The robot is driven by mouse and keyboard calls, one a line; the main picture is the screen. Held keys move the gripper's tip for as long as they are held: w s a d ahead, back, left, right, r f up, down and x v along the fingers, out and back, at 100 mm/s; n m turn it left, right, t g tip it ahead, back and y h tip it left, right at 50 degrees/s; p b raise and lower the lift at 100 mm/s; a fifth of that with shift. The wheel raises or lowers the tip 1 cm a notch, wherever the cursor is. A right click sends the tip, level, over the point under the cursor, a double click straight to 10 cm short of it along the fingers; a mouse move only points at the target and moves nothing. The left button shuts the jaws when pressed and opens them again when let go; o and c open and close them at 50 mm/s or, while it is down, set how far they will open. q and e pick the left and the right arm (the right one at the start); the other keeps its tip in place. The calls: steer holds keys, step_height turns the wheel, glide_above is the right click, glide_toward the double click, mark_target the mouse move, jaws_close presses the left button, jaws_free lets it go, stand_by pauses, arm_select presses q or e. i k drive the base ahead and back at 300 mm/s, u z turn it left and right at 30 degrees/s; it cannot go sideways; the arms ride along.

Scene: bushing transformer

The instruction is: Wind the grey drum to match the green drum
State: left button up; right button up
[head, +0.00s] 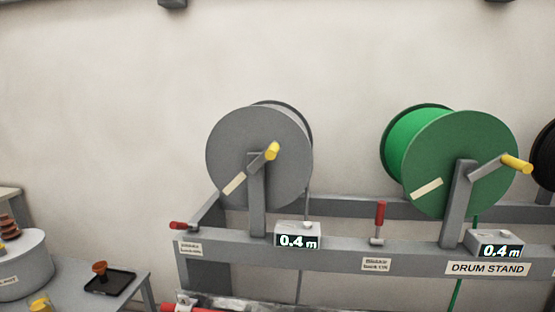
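The grey drum (232,150) hangs on the left of the drum stand (345,250). Its crank has a yellow handle (272,151) pointing up and right. A pale strip (234,184) is on its lower left face. Its display (297,241) reads 0.4 m. The green drum (470,140) is to the right, with a yellow crank handle (516,164) pointing right and a pale strip (426,188). Its display (500,250) also reads 0.4 m. A grey line and a green line hang below the drums. Neither of my grippers is in view.
A red lever (380,220) stands upright between the drums; another red lever (180,226) lies sideways at the stand's left end. A black drum (545,158) is cut off at right. A table (75,285) at lower left holds a black tray (121,282) and a grey cylinder (22,268).

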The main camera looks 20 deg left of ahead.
mark_target(276, 130)
steer(key=k, duration=1.25)
steer(key=z, duration=0.55)
steer(key=i, duration=1.5)
steer(key=u, duration=0.45)
